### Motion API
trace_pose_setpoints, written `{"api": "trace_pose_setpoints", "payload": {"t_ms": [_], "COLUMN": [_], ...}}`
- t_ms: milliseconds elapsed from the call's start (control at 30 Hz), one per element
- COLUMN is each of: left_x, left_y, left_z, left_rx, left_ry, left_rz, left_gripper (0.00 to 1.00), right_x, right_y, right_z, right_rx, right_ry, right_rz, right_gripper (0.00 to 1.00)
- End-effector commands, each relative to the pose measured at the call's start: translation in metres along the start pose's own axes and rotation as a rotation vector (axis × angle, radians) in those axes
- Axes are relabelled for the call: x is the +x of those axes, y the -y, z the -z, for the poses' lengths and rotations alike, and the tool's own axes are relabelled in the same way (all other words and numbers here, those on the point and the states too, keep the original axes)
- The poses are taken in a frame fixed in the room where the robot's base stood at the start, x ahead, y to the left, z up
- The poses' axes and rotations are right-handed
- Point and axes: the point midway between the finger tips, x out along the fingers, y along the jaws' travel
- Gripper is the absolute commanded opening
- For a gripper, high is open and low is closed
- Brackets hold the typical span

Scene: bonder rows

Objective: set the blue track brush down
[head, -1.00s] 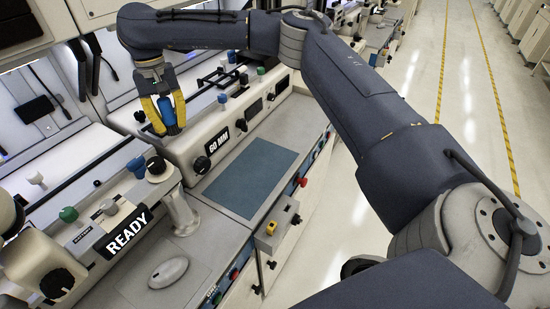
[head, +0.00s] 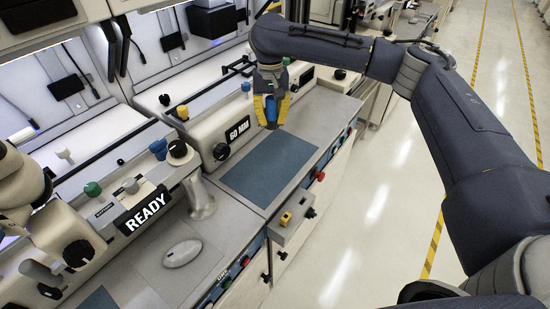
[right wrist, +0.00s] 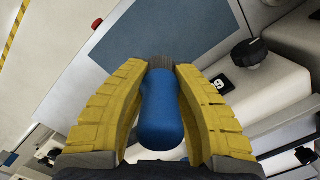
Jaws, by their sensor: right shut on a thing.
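The blue track brush (right wrist: 160,110) is held between the yellow fingers of my right gripper (right wrist: 160,85), with its grey bristle end pointing away from the wrist camera. In the head view my right gripper (head: 271,108) hangs pointing down near the back edge of the blue-grey mat (head: 268,168), beside the machine front labelled 60 MM. The brush (head: 270,113) shows there between the fingers, partly hidden by them. It looks raised above the bench; I cannot tell by how much. My left gripper is not in view.
The mat is bare. The machine front with a black knob (head: 221,151) stands behind it. A small box with a yellow button (head: 286,218) sits at the bench's front edge.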

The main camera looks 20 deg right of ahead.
Motion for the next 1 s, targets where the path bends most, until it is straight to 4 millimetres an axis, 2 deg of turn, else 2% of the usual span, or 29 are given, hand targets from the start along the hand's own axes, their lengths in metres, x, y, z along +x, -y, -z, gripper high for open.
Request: {"api": "trace_pose_setpoints", "payload": {"t_ms": [33, 200, 500, 633, 1000], "left_x": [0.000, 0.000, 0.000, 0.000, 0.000], "left_y": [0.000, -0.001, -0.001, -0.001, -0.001], "left_z": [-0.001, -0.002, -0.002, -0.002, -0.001], "left_rx": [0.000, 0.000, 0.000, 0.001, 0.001], "left_ry": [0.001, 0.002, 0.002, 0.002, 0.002], "left_rz": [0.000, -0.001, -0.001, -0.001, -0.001], "left_gripper": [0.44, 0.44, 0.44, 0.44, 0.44], "right_x": [0.014, 0.050, 0.104, 0.118, 0.137], "right_y": [0.000, 0.001, 0.001, 0.001, 0.001], "right_z": [0.000, 0.003, 0.008, 0.009, 0.010], "right_rx": [0.000, 0.001, 0.002, 0.000, 0.001], "right_ry": [0.006, 0.005, 0.003, 0.001, 0.003], "right_rz": [0.000, 0.000, 0.001, 0.001, 0.000], "right_gripper": [0.00, 0.00, 0.00, 0.00, 0.00]}}
